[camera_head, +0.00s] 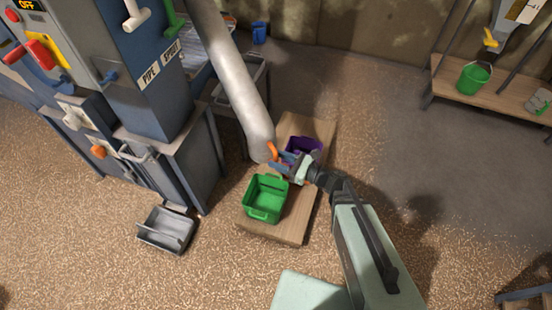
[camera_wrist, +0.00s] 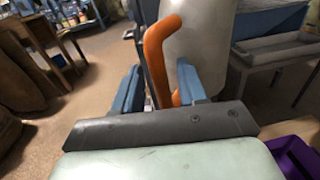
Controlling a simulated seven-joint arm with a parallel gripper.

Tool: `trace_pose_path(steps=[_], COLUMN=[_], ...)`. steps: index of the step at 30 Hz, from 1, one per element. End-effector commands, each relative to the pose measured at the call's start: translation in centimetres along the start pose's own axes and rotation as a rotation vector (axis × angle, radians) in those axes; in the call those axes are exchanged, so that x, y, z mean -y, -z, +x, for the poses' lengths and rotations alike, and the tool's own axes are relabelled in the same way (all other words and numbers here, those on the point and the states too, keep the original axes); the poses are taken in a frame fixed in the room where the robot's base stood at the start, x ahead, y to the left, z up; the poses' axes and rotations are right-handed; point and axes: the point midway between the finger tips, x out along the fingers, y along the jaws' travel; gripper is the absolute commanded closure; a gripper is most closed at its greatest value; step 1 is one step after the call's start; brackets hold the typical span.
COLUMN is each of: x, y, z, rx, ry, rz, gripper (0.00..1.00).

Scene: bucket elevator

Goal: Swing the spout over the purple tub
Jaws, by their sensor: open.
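The spout (camera_head: 240,85) is a long grey pipe that slopes down from the machine. Its lower end hangs beside the wooden platform, left of the purple tub (camera_head: 318,147) and above the green tub (camera_head: 262,212). An orange handle (camera_head: 272,151) sticks out of the spout near its lower end. My gripper (camera_head: 285,161) is open at this handle and partly hides the purple tub. In the wrist view the orange handle (camera_wrist: 158,58) stands between the two blue fingers, with the spout (camera_wrist: 203,40) just behind. A corner of the purple tub (camera_wrist: 296,158) shows at lower right.
The wooden platform (camera_head: 283,228) carries both tubs. A grey metal bin (camera_head: 166,230) lies on the grain-covered floor at left, below the blue machine (camera_head: 140,85). A bench with a green bucket (camera_head: 473,79) stands far right. Floor right of the platform is clear.

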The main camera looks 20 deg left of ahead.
Motion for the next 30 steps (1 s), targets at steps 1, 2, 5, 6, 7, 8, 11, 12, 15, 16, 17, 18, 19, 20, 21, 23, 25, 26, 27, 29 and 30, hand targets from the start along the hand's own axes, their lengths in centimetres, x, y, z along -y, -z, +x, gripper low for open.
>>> trace_pose_path(steps=[1,2,5,6,7,8,11,12,15,16,17,18,19,20,21,23,25,26,27,29,30], x=[0.02,0.02,0.02,0.01,0.01,0.00,-0.01,-0.01,-0.01,-0.01,-0.01,-0.01,-0.01,-0.01,-0.01,-0.02,-0.01,-0.01,-0.01,-0.01,-0.01], y=[0.01,0.00,-0.01,-0.02,-0.02,-0.02,-0.03,-0.02,-0.02,-0.02,-0.02,-0.02,-0.02,-0.02,-0.02,-0.02,-0.01,-0.01,-0.01,-0.01,-0.01], z=[0.42,0.59,1.02,1.14,1.20,1.25,1.31,1.31,1.30,1.29,1.29,1.29,1.29,1.28,1.28,1.28,1.28,1.28,1.28,1.27,1.27], rx=[0.000,0.001,0.001,0.001,0.001,0.001,0.001,0.001,0.000,0.000,0.000,0.000,0.000,0.000,0.000,0.000,0.000,0.000,0.000,0.000,0.000], ry=[-0.001,-0.001,0.000,0.000,0.000,0.000,0.001,0.001,0.001,0.001,0.001,0.001,0.001,0.000,0.000,0.000,0.000,0.000,0.000,0.000,0.000], rz=[0.000,0.000,0.000,0.000,0.000,0.000,0.000,0.000,0.000,0.000,0.000,0.000,0.000,0.000,0.000,0.000,0.000,0.000,0.000,0.000,0.000], gripper=[0.58,0.58,0.58,0.58,0.58,0.58,0.58,0.58,0.58,0.58,0.59,0.63,0.66,0.69,0.73,0.78,0.85,0.88,0.92,0.98,1.00])
